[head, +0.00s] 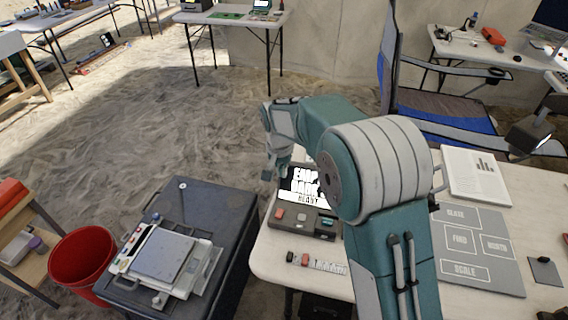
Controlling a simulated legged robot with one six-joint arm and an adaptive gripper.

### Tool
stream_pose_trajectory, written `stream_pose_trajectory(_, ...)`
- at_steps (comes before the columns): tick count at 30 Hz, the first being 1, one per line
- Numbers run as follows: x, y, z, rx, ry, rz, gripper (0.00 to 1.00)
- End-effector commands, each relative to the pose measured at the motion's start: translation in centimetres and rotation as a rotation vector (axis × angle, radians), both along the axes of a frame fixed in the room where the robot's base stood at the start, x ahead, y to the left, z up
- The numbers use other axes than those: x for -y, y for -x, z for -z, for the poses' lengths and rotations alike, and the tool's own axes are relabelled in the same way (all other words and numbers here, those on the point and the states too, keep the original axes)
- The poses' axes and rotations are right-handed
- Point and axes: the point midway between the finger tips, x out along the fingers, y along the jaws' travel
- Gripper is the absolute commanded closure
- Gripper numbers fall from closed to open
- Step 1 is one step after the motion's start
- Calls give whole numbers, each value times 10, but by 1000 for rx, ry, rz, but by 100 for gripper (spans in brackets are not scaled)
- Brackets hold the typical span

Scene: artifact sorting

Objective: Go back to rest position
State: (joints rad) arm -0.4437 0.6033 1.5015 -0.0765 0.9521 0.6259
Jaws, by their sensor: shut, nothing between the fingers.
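My gripper (275,168) hangs at the end of my teal and grey arm, above the left edge of the white table near a dark device with a lit screen (305,190). It is shut and holds nothing. My arm rises from the bottom of the head view and bends to the left, hiding part of the table and the right part of the device.
The white table (275,262) also bears a grey labelled board (468,268) and a paper sheet (476,178). Left are a dark case (222,205) with a scale-like device (162,255) and a red bucket (84,256). A blue chair (450,112) stands behind. Sandy floor is open at upper left.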

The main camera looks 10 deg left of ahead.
Motion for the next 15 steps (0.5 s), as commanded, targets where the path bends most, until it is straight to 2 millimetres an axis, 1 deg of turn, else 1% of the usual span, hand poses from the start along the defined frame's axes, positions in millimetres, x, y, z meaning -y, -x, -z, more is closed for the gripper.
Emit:
stream_pose_trajectory(5,3,0,-2,1,-3,2,100)
stream_pose_trajectory(8,11,3,-14,12,-7,0,100)
stream_pose_trajectory(11,30,12,-39,34,-16,-6,100)
stream_pose_trajectory(15,64,34,-80,73,-28,-22,100)
